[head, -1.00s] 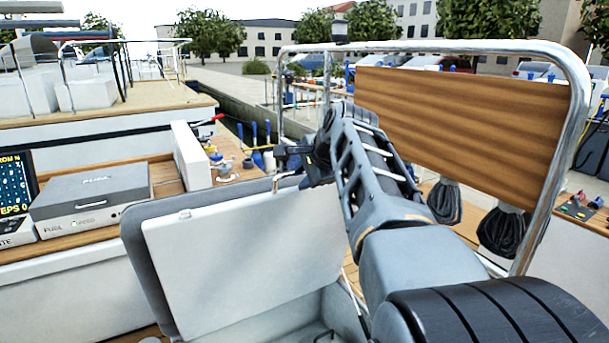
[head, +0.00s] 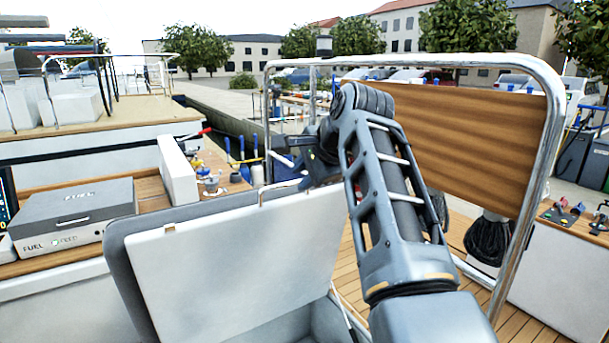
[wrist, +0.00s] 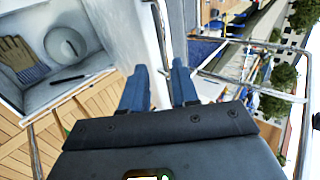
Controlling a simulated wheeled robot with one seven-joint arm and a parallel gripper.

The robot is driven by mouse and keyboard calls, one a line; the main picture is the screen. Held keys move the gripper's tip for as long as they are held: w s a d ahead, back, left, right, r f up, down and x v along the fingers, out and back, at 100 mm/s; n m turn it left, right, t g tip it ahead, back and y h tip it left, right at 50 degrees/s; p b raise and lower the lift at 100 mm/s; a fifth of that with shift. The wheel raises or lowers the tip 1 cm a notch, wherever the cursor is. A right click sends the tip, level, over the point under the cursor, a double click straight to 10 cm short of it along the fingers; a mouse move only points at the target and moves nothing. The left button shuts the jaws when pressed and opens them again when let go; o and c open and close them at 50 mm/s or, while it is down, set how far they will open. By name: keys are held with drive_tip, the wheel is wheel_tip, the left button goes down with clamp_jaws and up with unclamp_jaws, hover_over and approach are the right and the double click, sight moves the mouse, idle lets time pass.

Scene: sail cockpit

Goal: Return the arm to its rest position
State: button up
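My arm (head: 385,180) reaches up and forward over the open locker, bent at the elbow. My gripper (head: 276,152) is beside the top edge of the raised white locker lid (head: 235,255), close to its metal handle (head: 285,186). In the wrist view my gripper (wrist: 160,75) has its two blue-grey fingers apart, with no object held between them. I cannot tell whether it touches the handle.
A metal rail frame (head: 553,120) with a wooden panel (head: 450,140) stands right of my arm. A grey fuel box (head: 75,213) sits at left. The wrist view shows gloves (wrist: 20,60) and a round white object (wrist: 66,45) in the locker. Wooden decking (head: 340,252) lies beyond.

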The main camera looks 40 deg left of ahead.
idle(0.6)
drive_tip(key=d+f+t+h, duration=0.1)
drive_tip(key=d+f+t, duration=0.1)
drive_tip(key=d+f, duration=0.9)
drive_tip(key=d+f+t, duration=0.2)
drive_tip(key=d+f, duration=0.5)
drive_tip(key=f, duration=0.7)
drive_tip(key=s+d+f+t+h, duration=0.1)
drive_tip(key=s+d+f, duration=0.5)
drive_tip(key=d, duration=0.3)
drive_tip(key=s+d+f+t+h, duration=0.1)
drive_tip(key=s+d+f+t, duration=0.1)
drive_tip(key=s+d+f, duration=0.55)
drive_tip(key=s+d+r+n+t+h, duration=0.2)
drive_tip(key=s+d+r+h, duration=0.15)
drive_tip(key=s+d, duration=1.45)
drive_tip(key=s+d+r+n+t+h, duration=0.1)
drive_tip(key=s+d+r, duration=0.1)
drive_tip(key=s+r, duration=0.6)
drive_tip(key=s+d+r+n+t+h, duration=0.1)
drive_tip(key=s+d+r, duration=0.1)
drive_tip(key=s+r, duration=0.6)
drive_tip(key=shift+s+d+n, duration=0.3)
drive_tip(key=shift+s+d, duration=0.1)
drive_tip(key=shift+s, duration=0.15)
